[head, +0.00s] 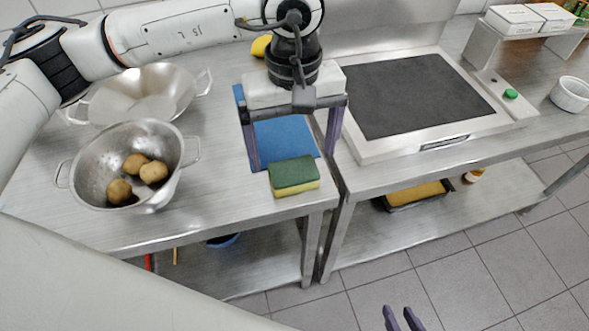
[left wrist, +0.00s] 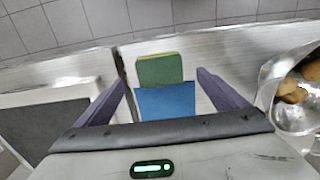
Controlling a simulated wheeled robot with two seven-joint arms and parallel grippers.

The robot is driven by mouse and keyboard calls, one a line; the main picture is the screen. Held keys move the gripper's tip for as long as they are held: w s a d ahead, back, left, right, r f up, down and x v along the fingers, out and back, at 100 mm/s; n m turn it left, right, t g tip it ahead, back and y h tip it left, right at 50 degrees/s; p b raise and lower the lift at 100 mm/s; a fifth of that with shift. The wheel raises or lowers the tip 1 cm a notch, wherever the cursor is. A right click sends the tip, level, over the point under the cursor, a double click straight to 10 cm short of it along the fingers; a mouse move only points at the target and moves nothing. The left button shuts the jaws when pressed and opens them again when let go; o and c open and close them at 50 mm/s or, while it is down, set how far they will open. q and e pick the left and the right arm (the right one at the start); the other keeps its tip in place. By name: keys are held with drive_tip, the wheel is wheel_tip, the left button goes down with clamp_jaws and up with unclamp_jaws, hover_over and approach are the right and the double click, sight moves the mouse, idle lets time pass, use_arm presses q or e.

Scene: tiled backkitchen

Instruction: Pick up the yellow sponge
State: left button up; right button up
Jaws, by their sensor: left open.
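The yellow sponge (head: 295,183) has a green scouring top and lies flat near the front edge of the left steel counter. It also shows in the left wrist view (left wrist: 160,70), mostly its green top with a thin yellow edge. My left gripper (head: 292,160) points down over the counter, open and empty. Its fingers stand to either side of the sponge's line in the left wrist view (left wrist: 160,80), with the sponge just beyond the fingertips. My right gripper (head: 400,312) shows only two purple fingertips at the bottom of the head view; its opening is unclear.
A blue cloth or board (head: 283,137) lies beside the sponge, under my left gripper. A steel colander (head: 95,150) with potatoes and another metal bowl (head: 130,95) stand to the left. A griddle (head: 420,95) is to the right. A yellow item (head: 261,46) sits behind.

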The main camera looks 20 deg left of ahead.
sight(294, 171)
use_arm(q)
wheel_tip(294, 171, down, 6)
drive_tip(key=shift+w+r+p, duration=0.15)
drive_tip(key=shift+p, duration=0.3)
drive_tip(key=c, duration=1.1)
